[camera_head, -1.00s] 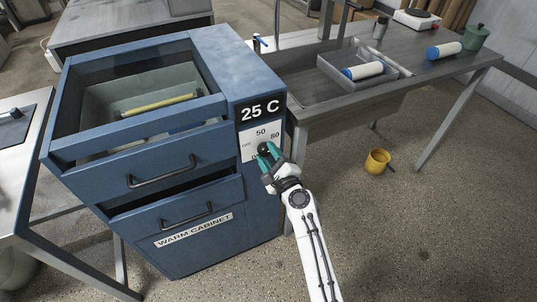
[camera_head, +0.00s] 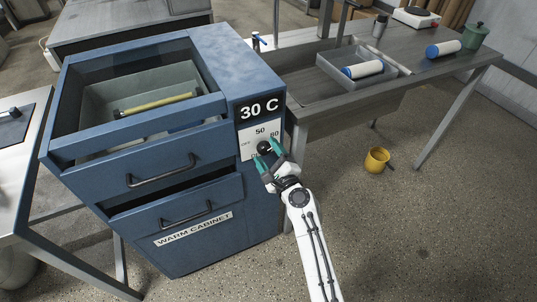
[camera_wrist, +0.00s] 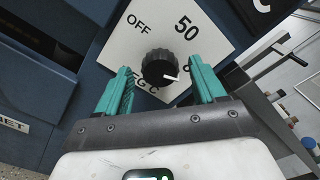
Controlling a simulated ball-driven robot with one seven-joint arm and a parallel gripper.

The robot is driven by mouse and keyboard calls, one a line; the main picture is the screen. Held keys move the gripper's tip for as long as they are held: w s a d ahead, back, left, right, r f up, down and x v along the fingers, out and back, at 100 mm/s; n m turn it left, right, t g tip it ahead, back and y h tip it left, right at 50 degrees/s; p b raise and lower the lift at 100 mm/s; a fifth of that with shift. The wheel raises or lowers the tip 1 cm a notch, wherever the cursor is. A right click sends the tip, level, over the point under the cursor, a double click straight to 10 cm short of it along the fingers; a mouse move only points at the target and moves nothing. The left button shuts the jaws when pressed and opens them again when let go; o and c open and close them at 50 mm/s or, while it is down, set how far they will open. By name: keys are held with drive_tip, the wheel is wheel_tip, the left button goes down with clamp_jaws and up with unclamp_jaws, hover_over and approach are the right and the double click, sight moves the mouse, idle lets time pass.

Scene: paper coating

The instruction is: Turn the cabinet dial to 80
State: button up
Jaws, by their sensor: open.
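The black dial (camera_head: 264,147) sits on a white plate on the blue warm cabinet's (camera_head: 225,55) right front, marked OFF, 50 and 80. In the wrist view the dial (camera_wrist: 158,66) has a white pointer line aimed right and slightly down, close to the 80 label, which the right finger partly hides. The display (camera_head: 260,108) above reads 30 C. My gripper (camera_head: 269,156) is open, with its teal fingers on either side of the dial and gaps showing between them and the knob.
The cabinet's open top drawer (camera_head: 135,162) holds a grey bin with a yellow roll. A lower drawer stands slightly open. To the right are a grey table (camera_head: 300,105) with a tray and blue-ended rolls, and a yellow mug (camera_head: 377,160) on the floor.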

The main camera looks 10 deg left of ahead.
drive_tip(key=p+v, duration=0.2)
drive_tip(key=v, duration=0.8)
drive_tip(key=shift+s+d, duration=0.25)
drive_tip(key=shift+s, duration=0.1)
drive_tip(key=shift+f, duration=0.1)
drive_tip(key=s+d+f+n+g+h, duration=0.2)
drive_tip(key=s+d+f+n+g, duration=0.2)
drive_tip(key=s+d+n, duration=0.3)
drive_tip(key=s+d+f+n+g+h, duration=0.1)
drive_tip(key=s+d+f+n+g, duration=0.25)
drive_tip(key=s+d+n, duration=0.4)
drive_tip(key=s+d+n+g+h, duration=0.2)
drive_tip(key=s+d+g+h, duration=0.1)
drive_tip(key=s+d, duration=0.4)
drive_tip(key=s+d+r+n+g+h, duration=0.1)
drive_tip(key=s+d+n+g+h, duration=0.1)
drive_tip(key=s+d, duration=0.6)
drive_tip(key=s+g+h, duration=0.1)
drive_tip(key=s+h, duration=0.1)
drive_tip(key=s, duration=0.4)
drive_tip(key=shift+r, duration=0.3)
